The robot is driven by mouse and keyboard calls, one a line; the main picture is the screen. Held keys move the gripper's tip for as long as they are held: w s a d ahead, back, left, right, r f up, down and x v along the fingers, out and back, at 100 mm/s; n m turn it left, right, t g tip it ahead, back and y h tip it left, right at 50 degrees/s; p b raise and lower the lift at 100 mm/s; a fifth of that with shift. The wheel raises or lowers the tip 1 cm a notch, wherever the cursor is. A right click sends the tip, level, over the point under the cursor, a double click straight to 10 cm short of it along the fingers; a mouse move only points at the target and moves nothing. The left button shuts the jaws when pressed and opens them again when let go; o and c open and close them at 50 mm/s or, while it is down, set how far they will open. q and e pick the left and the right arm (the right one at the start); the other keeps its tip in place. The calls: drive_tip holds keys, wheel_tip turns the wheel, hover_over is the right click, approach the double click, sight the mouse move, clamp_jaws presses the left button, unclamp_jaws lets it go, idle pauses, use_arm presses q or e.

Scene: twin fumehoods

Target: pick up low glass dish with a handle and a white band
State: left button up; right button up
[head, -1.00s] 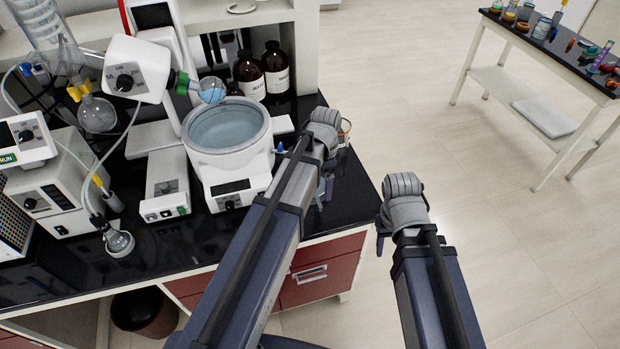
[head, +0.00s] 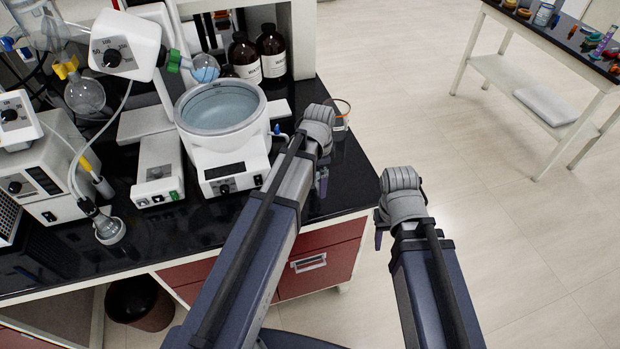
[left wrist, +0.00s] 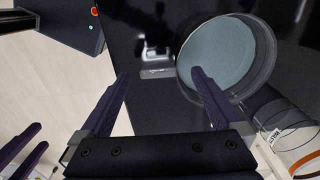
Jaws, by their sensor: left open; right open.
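A round, low glass dish (left wrist: 238,52) with clear walls and a grey-blue inside stands on the black bench top in the left wrist view. I cannot make out its handle or white band there. In the head view I cannot pick it out; my left arm covers that part of the bench. My left gripper (left wrist: 160,73) is open, and its right finger overlaps the dish's near-left wall in the picture. Contact cannot be told. In the head view the left gripper (head: 321,182) is over the bench's right end. My right gripper (head: 380,232) is open beyond the bench edge.
A glass beaker (head: 341,112) with an orange line stands just behind my left wrist. A white heating bath (head: 228,150) is to the left, with brown bottles (head: 271,52) behind it. A side table (head: 535,80) stands far right. Floor between is clear.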

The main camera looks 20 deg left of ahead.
use_arm(q)
wheel_tip(320, 180, down, 3)
drive_tip(key=shift+r+b, duration=0.15)
drive_tip(key=shift+b, duration=0.65)
drive_tip(key=shift+r, duration=0.1)
use_arm(e)
wheel_tip(320, 180, down, 3)
drive_tip(key=shift+r, duration=0.2)
use_arm(q)
drive_tip(key=shift+s, duration=0.1)
drive_tip(key=shift+c, duration=0.4)
clamp_jaws()
